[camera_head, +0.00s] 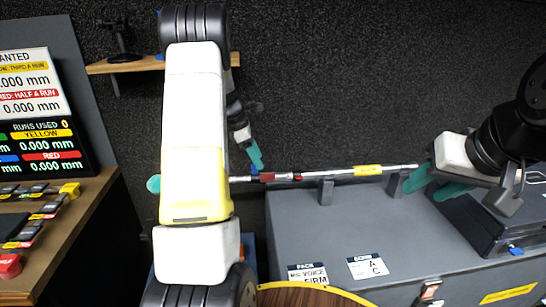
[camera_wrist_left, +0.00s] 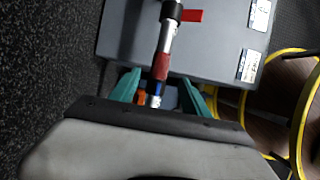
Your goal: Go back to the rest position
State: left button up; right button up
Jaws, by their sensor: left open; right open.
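My left arm rises through the left middle of the head view and hides much of its own gripper. One teal finger of my left gripper (camera_head: 254,157) shows right of the arm, and a teal tip shows left of it. In the left wrist view, my left gripper (camera_wrist_left: 160,86) is open, with a finger on either side of the end of a pole (camera_wrist_left: 165,45). I cannot tell whether they touch it. My right gripper (camera_head: 433,184) is open at the right, near the right end of the pole (camera_head: 315,174), holding nothing visible.
The pole lies across dark supports (camera_head: 326,191) on a grey case (camera_head: 300,225). A desk (camera_head: 75,225) with buttons and a screen (camera_head: 40,150) stands left. A wall shelf (camera_head: 125,66) is behind my left arm. A yellow-rimmed round wooden top (camera_head: 310,297) is at the front.

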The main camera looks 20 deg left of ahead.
pick_arm(q)
jog(key=s+d+r+m+t, duration=0.1)
jog(key=s+d+r+m, duration=0.35)
jog(key=s+r, duration=0.3)
jog(key=s+d+r+m+t, duration=0.1)
jog(key=s+d+r+m, duration=0.4)
jog(key=r, duration=0.4)
jog(key=s+d+r+m+t+y, duration=0.1)
jog(key=s+d+m, duration=0.1)
jog(key=s+m, duration=0.5)
jog(key=s+d+r+m+t, duration=0.1)
jog(key=s+d+m, duration=0.1)
jog(key=s+m, duration=0.4)
jog(key=s, duration=0.5)
jog(key=shift+s+d+m+y, duration=0.2)
jog(key=shift+s+m+y, duration=0.1)
jog(key=shift+m+y, duration=0.1)
jog(key=shift+a+r, duration=0.1)
